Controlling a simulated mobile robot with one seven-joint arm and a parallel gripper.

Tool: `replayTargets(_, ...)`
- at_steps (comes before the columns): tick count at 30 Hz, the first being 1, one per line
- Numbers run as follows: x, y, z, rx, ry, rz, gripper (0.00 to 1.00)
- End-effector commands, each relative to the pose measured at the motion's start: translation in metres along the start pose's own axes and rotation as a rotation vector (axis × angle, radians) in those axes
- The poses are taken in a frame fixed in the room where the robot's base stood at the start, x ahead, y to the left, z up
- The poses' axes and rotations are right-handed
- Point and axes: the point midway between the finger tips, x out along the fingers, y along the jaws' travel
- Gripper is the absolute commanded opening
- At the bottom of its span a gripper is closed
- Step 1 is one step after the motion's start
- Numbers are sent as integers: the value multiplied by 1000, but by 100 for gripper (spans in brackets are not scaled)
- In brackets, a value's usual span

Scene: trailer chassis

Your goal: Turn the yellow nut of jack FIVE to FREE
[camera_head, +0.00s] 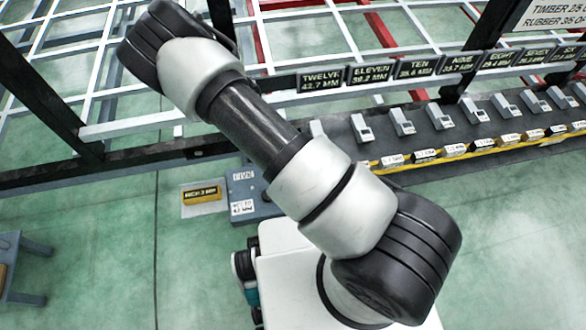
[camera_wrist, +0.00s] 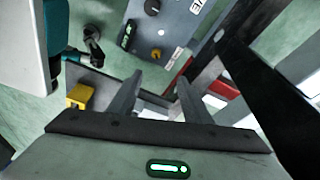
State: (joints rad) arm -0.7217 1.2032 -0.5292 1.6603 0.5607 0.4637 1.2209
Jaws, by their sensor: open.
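In the wrist view my gripper (camera_wrist: 160,77) is open, with nothing between its two fingers. The knob is apart from the fingers. A yellow block (camera_wrist: 79,96) lies left of the gripper. In the head view my arm crosses the middle, and the gripper is hidden.
The head view shows number plates from TWELVE (camera_head: 320,81) to SIX along a dark beam. Below them is a grey bench (camera_head: 420,135) with several pale blocks. Green floor (camera_head: 110,255) is clear there.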

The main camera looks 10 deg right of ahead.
Motion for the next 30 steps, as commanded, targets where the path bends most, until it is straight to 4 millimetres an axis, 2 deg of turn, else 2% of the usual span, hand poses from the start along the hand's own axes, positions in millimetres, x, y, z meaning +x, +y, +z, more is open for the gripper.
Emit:
replayTargets(1, 40, 4, 7, 9, 40, 9, 45)
replayTargets(3, 69, 7, 10, 33, 79, 7, 45)
replayTargets(6, 95, 10, 12, 53, 115, 3, 45)
replayTargets(14, 127, 13, 10, 69, 136, -1, 45)
replayTargets(30, 241, 14, -5, 68, 135, 1, 45)
